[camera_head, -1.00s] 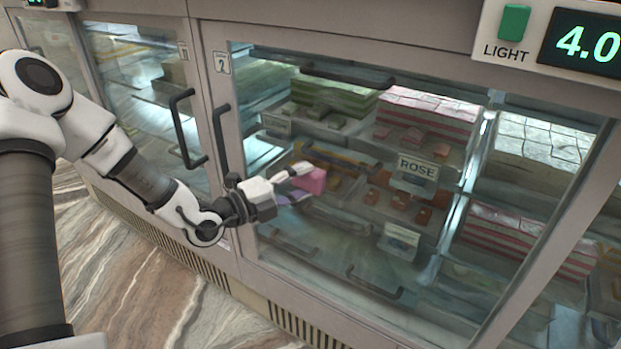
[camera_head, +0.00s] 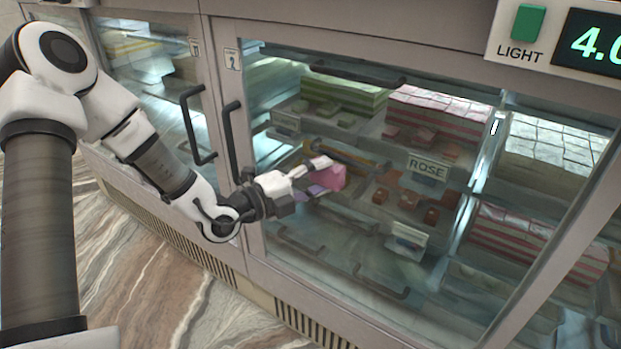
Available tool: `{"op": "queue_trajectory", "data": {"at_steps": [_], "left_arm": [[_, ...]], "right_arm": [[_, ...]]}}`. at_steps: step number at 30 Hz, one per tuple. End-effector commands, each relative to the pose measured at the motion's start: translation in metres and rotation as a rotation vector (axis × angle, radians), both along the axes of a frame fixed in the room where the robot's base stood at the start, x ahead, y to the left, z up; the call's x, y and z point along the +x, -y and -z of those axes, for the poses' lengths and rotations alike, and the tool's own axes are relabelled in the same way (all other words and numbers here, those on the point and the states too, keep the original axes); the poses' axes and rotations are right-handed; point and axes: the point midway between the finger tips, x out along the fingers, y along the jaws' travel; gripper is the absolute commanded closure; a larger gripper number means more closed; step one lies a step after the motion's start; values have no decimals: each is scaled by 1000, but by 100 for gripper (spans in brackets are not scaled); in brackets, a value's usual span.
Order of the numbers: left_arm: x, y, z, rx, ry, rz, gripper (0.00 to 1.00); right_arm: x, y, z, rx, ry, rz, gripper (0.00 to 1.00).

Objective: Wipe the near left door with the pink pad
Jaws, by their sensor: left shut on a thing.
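My left gripper (camera_head: 312,178) is shut on the pink pad (camera_head: 331,179). It holds the pad at the left part of the big glass door (camera_head: 300,235) marked 2, right of that door's black handle (camera_head: 231,143). The pad looks close to the glass; I cannot tell whether it touches. A purple patch shows just below the gripper, perhaps a reflection. My right gripper is not in view.
Another glass door (camera_head: 150,75) with a black handle (camera_head: 197,125) stands to the left. Behind the glass are stacked sweets and a ROSE sign (camera_head: 427,168). A LIGHT switch (camera_head: 528,22) and green display (camera_head: 597,45) are upper right. The marble floor (camera_head: 150,270) is clear.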

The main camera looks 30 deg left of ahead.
Motion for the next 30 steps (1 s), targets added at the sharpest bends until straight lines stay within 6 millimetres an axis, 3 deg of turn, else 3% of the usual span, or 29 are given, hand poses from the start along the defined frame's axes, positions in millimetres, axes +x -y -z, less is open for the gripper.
{"op": "queue_trajectory", "data": {"at_steps": [10,30], "left_arm": [[0,30,3,4,0,3,77],[-5,74,0,0,0,0,77]], "right_arm": [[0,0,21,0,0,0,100],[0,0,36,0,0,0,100]]}}
